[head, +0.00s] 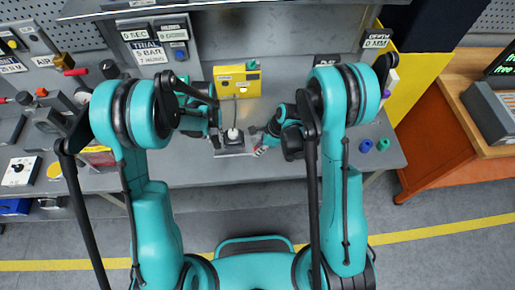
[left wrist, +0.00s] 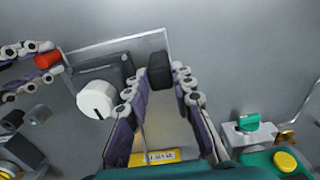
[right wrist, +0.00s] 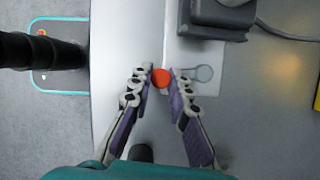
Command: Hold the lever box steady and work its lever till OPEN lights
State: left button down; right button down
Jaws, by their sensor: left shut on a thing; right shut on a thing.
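The lever box (left wrist: 118,75) is a dark box with a white round knob (left wrist: 97,100) on a flat metal plate (left wrist: 112,46). In the head view the white knob (head: 232,135) sits between my two grippers. My left gripper (left wrist: 158,82) is shut on a black block (left wrist: 158,68) at the plate's edge. My right gripper (right wrist: 162,78) is shut on a red knob (right wrist: 161,77), beside the plate's corner. The red knob (left wrist: 47,60) also shows in the left wrist view. How it joins the box is hidden.
A yellow box (head: 237,78) stands behind the lever box, with a cable between them. A green button unit (left wrist: 250,128) is in the left wrist view. Bare grey bench lies between.

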jog(key=d+n, duration=0.1)
jog(key=n, duration=0.1)
jog(key=d+n+g, duration=0.1)
jog(key=shift+w+n, duration=0.4)
jog(key=n+g, duration=0.1)
jog(key=w+d+n, duration=0.1)
jog(key=n, duration=0.1)
jog(key=shift+w+d+n+g, duration=0.15)
jog(key=shift+d+n+g, duration=0.15)
jog(key=shift+g, duration=0.1)
jog(key=n, duration=0.1)
jog(key=w+d+n+g+h, duration=0.1)
jog(key=n, duration=0.1)
jog(key=shift+w, duration=0.3)
jog(key=shift+w+d+n+g+h, duration=0.15)
jog(key=shift+w+n+h, duration=0.25)
jog(key=shift+n, duration=0.5)
jog(key=shift+w+d+n+g+h, duration=0.15)
jog(key=shift+w+n+h, duration=0.2)
jog(key=shift+n, duration=0.55)
jog(key=shift+w, duration=0.1)
jog(key=c, duration=1.4)
grip_release()
jog(key=shift+r, duration=0.1)
jog(key=v, duration=1.1)
jog(key=shift+w+d+r, duration=0.1)
jog(key=shift+w+r, duration=0.15)
jog(key=shift+r, duration=0.05)
